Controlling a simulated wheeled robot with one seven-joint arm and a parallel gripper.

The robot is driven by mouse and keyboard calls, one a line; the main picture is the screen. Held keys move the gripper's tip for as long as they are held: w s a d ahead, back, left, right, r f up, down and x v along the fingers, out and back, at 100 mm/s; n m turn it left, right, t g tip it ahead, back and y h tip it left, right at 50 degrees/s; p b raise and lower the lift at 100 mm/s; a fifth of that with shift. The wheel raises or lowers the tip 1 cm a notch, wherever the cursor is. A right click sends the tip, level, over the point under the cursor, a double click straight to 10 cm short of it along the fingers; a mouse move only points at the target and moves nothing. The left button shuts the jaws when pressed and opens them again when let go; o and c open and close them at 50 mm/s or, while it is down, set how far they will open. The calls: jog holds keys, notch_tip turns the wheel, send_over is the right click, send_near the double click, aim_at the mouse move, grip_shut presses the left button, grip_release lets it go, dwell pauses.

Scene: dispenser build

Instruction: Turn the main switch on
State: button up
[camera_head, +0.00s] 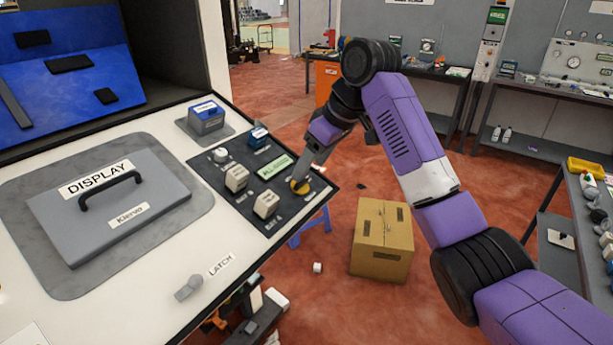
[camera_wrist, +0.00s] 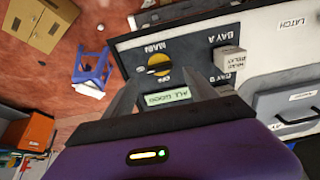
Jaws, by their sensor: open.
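The main switch is a yellow round knob with a dark grip bar (camera_wrist: 159,66) on the dark control panel (camera_wrist: 205,48). It lies between the labels MAIN and OFF in the wrist view, where the lettering is upside down. In the head view the knob (camera_head: 300,187) is at the panel's right edge, partly hidden by my gripper (camera_head: 305,172). My gripper (camera_wrist: 162,80) is open and empty, with one finger on each side of the knob in the wrist view. I cannot tell whether a fingertip touches it. The knob's exact setting is unclear.
A green ALL GOOD display (camera_head: 274,167) sits beside the switch. Several cream blocks, including one (camera_head: 266,204), stand on the panel. A grey DISPLAY lid (camera_head: 120,212) and a LATCH knob (camera_head: 188,288) are at left. A cardboard box (camera_head: 381,245) stands on the floor.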

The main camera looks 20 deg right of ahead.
jog(key=shift+v, duration=1.45)
